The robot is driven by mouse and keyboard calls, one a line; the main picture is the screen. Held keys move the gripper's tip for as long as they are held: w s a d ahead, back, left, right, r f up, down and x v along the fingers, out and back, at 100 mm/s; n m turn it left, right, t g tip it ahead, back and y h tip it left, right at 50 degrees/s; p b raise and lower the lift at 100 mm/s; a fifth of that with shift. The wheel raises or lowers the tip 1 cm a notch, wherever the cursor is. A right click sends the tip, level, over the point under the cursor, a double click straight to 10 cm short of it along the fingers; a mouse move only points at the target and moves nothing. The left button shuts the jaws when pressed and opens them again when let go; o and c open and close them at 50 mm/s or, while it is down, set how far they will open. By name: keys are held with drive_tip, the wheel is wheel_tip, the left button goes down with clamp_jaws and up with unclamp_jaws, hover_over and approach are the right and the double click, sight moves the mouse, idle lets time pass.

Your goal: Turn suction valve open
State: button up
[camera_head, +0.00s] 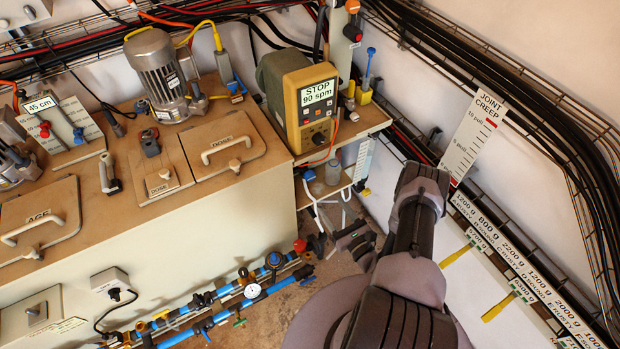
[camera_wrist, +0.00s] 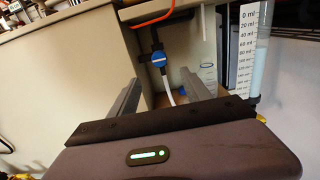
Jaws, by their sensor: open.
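A small valve with a round blue handle (camera_wrist: 159,58) shows in the wrist view, on a dark upright line under the bench top; I take it to be the suction valve. A white tube runs down from it. In the head view a small blue-grey fitting (camera_head: 309,175) above white tubing, under the pump shelf, looks like the same part. My gripper (camera_wrist: 160,88) is open and empty; its two grey fingers stand on either side of the valve in the picture, with the valve beyond them and apart. My gripper (camera_head: 352,240) also shows low in the head view.
A yellow and grey pump (camera_head: 300,95) reading "STOP 90 spm" stands on the shelf above. A graduated tube with a ml scale (camera_wrist: 246,50) is right of the fingers. Blue pipes with valves (camera_head: 240,300) run along the floor at left. A wall cable tray is at right.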

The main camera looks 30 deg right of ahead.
sight(311, 178)
drive_tip(key=w+b, duration=0.1)
drive_tip(key=w, duration=0.3)
drive_tip(key=w+b, duration=0.1)
drive_tip(key=w, duration=0.4)
drive_tip(key=w+b, duration=0.2)
drive_tip(key=w, duration=0.2)
drive_tip(key=shift+w+a, duration=0.2)
drive_tip(key=shift+a, duration=0.1)
clamp_jaws()
